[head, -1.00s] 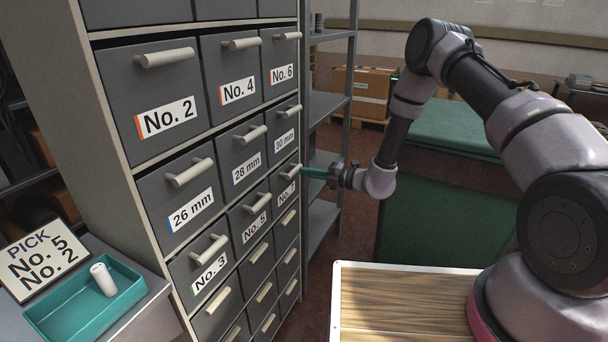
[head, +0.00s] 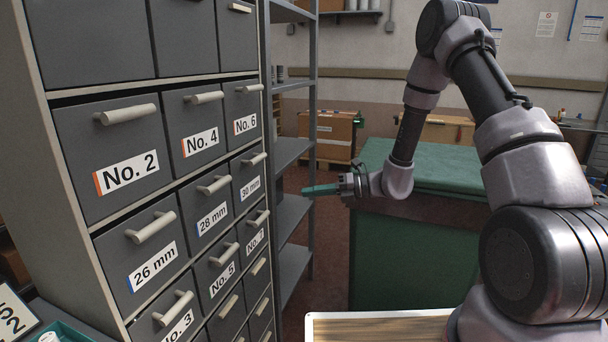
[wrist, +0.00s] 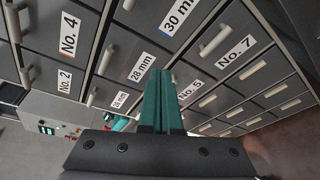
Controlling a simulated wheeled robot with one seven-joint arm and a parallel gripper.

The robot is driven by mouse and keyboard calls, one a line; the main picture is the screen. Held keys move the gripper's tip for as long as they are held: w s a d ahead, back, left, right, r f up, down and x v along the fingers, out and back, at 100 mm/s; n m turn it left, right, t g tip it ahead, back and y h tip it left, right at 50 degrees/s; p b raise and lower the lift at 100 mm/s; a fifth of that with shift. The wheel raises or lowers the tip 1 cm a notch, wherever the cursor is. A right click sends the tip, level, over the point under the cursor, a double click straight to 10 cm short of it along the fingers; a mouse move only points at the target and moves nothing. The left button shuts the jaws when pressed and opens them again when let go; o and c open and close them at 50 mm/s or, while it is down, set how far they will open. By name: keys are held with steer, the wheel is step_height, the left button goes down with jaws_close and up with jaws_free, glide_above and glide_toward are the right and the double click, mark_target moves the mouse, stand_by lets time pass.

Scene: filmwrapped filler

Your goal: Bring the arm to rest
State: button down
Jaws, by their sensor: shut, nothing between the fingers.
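My gripper (head: 322,189) has teal fingers and points left toward the drawer cabinet, clear of its front. In the wrist view its fingers (wrist: 161,100) lie together with nothing between them. My arm is bent, raised above the wooden top and reaching down to the gripper. The drawer cabinet (head: 70,228) stands at the left, with labelled grey drawers such as No. 2 (head: 125,174), No. 5 and 26 mm. The drawers that I see look closed.
A teal tray (head: 62,335) and a sign (head: 14,318) are cut off at lower left. A green bench (head: 440,170) stands behind my arm. Shelving (head: 292,152) stands beside the cabinet, with a brown box (head: 328,127) beyond. Floor shows between shelving and bench.

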steer(key=s+d+r+n+g+h, duration=0.1)
steer(key=s+d+r+n+h, duration=0.2)
steer(key=s+r+n, duration=0.35)
steer(key=s+d+r+n+g+h, duration=0.1)
steer(key=s+d+r+n+h, duration=0.25)
steer(key=r+n, duration=0.55)
steer(key=s+d+r+n+t+h, duration=0.7)
steer(key=s+d+r+n, duration=0.5)
steer(key=d, duration=0.4)
steer(key=shift+s+d+r+t, duration=0.15)
steer(key=shift+s+r+t, duration=0.2)
steer(key=shift+s, duration=0.3)
steer(key=shift+h, duration=0.25)
